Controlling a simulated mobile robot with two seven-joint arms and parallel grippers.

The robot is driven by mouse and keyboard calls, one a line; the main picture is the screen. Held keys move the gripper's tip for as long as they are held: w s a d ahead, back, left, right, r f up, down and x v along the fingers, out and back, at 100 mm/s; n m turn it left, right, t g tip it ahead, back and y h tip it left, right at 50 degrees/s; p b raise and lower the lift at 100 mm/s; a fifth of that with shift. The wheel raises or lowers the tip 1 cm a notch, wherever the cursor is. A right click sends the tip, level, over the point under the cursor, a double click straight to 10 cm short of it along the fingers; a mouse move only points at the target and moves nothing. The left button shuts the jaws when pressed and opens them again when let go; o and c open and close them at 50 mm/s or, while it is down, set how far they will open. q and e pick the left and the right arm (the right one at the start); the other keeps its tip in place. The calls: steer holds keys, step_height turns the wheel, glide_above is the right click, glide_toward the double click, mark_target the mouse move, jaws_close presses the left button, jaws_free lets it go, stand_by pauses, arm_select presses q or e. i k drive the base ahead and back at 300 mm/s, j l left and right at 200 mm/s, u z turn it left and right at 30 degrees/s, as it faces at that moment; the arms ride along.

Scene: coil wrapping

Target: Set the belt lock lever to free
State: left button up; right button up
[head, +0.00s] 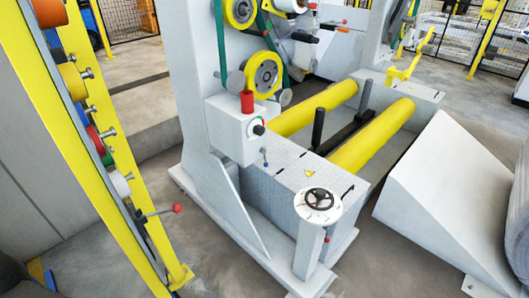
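Several levers show in the head view, and I cannot tell by label which is the belt lock lever. A lever with a red ball (176,208) sticks out to the right from the yellow rack at the left. A small lever with a blue ball (264,152) hangs below the control box on the white machine (200,105). Neither of my grippers is in view.
A black handwheel (319,199) stands on a post in front of the machine. Two yellow rollers (372,136) lie behind it. A grey sloped ramp (440,195) is at the right. The yellow rack (65,120) fills the left. Bare floor lies between rack and machine.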

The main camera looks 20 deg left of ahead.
mark_target(263, 150)
steer(key=i+l+u, duration=0.1)
steer(key=i, duration=0.25)
steer(key=i+l+u, duration=0.1)
steer(key=i, duration=0.3)
steer(key=i+l+u, duration=0.1)
steer(key=i+l, duration=0.2)
